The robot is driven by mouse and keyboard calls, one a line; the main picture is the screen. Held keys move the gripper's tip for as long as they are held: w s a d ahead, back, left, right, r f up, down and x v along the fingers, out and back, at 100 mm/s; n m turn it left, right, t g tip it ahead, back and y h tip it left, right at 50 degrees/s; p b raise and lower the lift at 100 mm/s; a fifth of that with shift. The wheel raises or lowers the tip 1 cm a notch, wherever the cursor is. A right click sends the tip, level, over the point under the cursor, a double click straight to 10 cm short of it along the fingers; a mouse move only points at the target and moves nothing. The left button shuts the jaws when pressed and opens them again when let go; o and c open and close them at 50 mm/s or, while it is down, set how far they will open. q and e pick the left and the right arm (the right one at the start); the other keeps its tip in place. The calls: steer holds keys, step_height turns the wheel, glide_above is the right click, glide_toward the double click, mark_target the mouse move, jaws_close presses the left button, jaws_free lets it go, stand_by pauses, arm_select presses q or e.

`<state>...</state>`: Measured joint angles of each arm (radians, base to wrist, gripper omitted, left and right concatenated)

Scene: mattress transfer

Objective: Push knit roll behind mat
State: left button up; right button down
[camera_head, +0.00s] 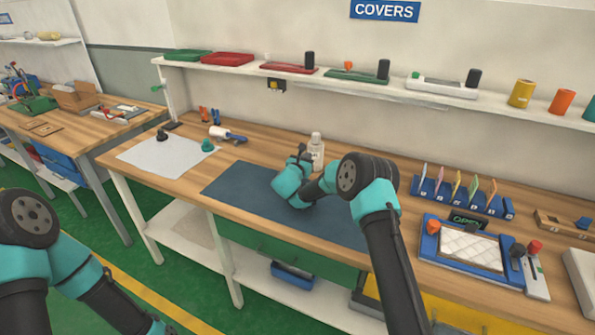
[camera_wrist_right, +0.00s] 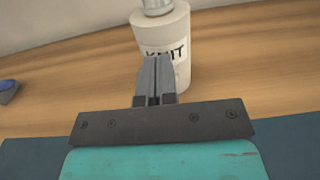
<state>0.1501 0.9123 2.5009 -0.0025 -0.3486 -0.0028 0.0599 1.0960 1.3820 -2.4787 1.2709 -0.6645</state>
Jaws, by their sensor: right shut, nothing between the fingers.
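The knit roll (camera_head: 317,150) is an upright white cylinder with a narrower top, standing near the back edge of the dark blue mat (camera_head: 228,184). In the right wrist view the roll (camera_wrist_right: 178,25) shows a KNIT label, and bare wood shows around its base. The mat (camera_wrist_right: 22,160) shows at the bottom of that view. My right gripper (camera_head: 303,151) reaches over the mat with its fingers pointing at the roll. In the wrist view its closed fingers (camera_wrist_right: 154,62) overlap the roll's lower front; contact cannot be told. My left arm shows at lower left, its gripper out of frame.
A white roller (camera_head: 219,132) and a pale sheet (camera_head: 150,158) lie to the left. A blue rack of coloured cards (camera_head: 460,202) and a quilted pad in a blue tray (camera_head: 470,248) are on the right. A shelf (camera_head: 400,93) runs above the bench back.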

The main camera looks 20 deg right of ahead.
steer(key=v, duration=1.2)
